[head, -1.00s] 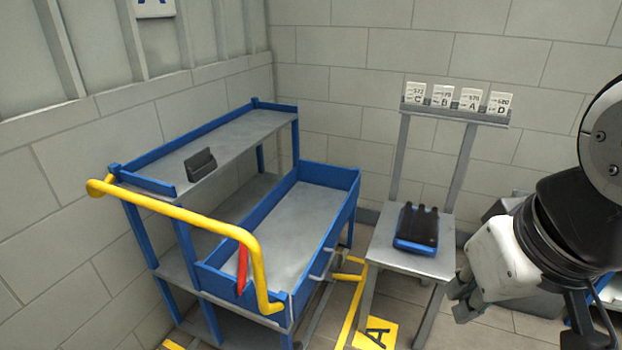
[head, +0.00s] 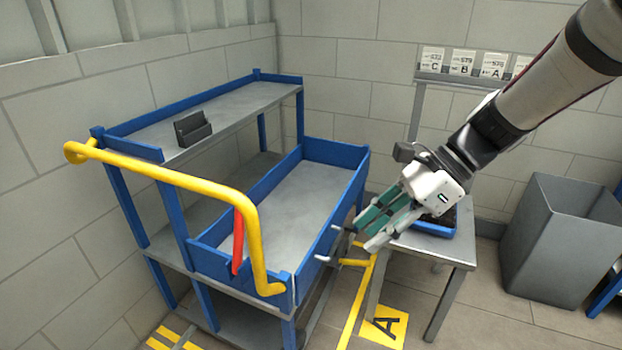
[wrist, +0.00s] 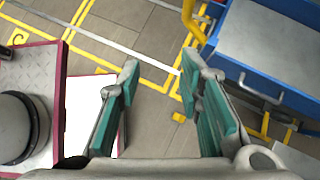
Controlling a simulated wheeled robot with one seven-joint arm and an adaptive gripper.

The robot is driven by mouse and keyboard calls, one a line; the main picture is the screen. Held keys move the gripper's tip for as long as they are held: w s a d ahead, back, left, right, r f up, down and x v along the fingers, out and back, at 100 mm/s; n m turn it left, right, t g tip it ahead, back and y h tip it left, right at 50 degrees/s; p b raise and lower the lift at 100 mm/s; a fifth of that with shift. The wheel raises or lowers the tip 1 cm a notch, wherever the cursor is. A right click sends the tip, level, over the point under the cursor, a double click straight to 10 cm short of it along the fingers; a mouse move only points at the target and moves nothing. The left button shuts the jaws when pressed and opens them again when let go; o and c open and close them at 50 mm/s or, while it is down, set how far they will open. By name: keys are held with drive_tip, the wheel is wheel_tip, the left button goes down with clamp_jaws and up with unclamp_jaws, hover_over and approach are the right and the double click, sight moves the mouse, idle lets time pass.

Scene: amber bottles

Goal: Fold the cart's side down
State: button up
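The blue cart has grey shelves, a yellow push handle (head: 180,180) and a red lever (head: 238,240) at its near end. Its lower tray juts out, and the tray's right-hand long side (head: 338,213) stands upright. A metal bar handle (head: 328,257) sticks out from that side; it also shows in the wrist view (wrist: 262,90). My gripper (head: 368,232) is just right of this side, pointing down and left, apart from it. In the wrist view, my gripper (wrist: 158,72) is open and empty, its green-padded fingers spread, with the cart's blue edge (wrist: 250,70) beyond the right finger.
A small grey table (head: 455,248) holding a blue tray (head: 436,229) stands behind my gripper. A grey bin (head: 560,240) is at the right. A black holder (head: 193,128) sits on the cart's top shelf. Yellow floor markings include an A sign (head: 386,326).

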drive_tip(key=w+d+f+m+t+y+b, duration=0.1)
drive_tip(key=w+d+f+m+y+b, duration=0.2)
drive_tip(key=w+f+m, duration=0.6)
drive_tip(key=m+t+y+b, duration=0.3)
drive_tip(key=m+t+b, duration=0.45)
drive_tip(key=m, duration=0.65)
approach(333, 247)
drive_tip(key=shift+g, duration=0.45)
drive_tip(key=b+x, duration=0.2)
drive_tip(key=x, duration=0.3)
drive_tip(key=b+x, duration=0.1)
drive_tip(key=x, duration=0.4)
drive_tip(key=shift+w+d+f+b, duration=0.2)
drive_tip(key=shift+w+b, duration=0.1)
drive_tip(key=shift+b, duration=0.05)
clamp_jaws()
